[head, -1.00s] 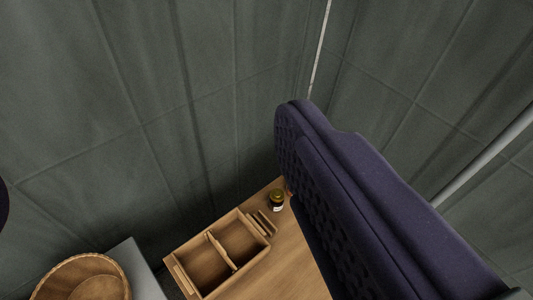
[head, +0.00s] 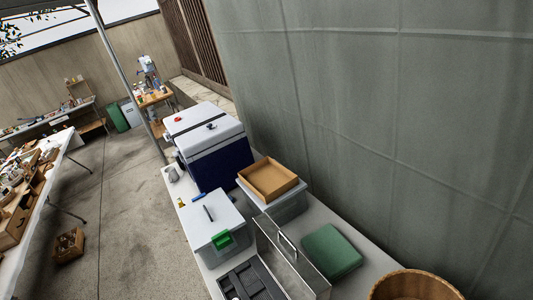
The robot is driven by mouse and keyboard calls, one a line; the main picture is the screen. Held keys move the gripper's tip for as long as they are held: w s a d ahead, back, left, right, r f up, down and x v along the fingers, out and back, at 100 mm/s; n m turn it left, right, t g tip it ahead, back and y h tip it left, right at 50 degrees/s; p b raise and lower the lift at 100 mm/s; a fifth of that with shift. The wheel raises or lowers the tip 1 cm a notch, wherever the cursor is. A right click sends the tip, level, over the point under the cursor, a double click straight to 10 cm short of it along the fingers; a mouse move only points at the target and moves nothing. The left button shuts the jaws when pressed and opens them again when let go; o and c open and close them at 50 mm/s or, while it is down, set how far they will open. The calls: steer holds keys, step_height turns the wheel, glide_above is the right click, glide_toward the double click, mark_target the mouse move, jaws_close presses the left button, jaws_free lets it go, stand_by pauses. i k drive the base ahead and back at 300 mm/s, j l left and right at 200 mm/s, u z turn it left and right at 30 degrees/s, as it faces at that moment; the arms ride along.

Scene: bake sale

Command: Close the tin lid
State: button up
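A grey metal box with a black compartment tray (head: 252,284) stands at the bottom of the head view, cut off by the lower edge. An upright grey lid with a handle (head: 287,257) stands open along its right side. This looks like the tin, but I cannot be sure. My gripper is not in view, so its fingers and distance from the lid are hidden.
The box stands on a long pale table (head: 362,281). Open concrete floor (head: 120,190) lies left.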

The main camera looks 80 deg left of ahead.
mark_target(300, 279)
steer(key=u, duration=1.8)
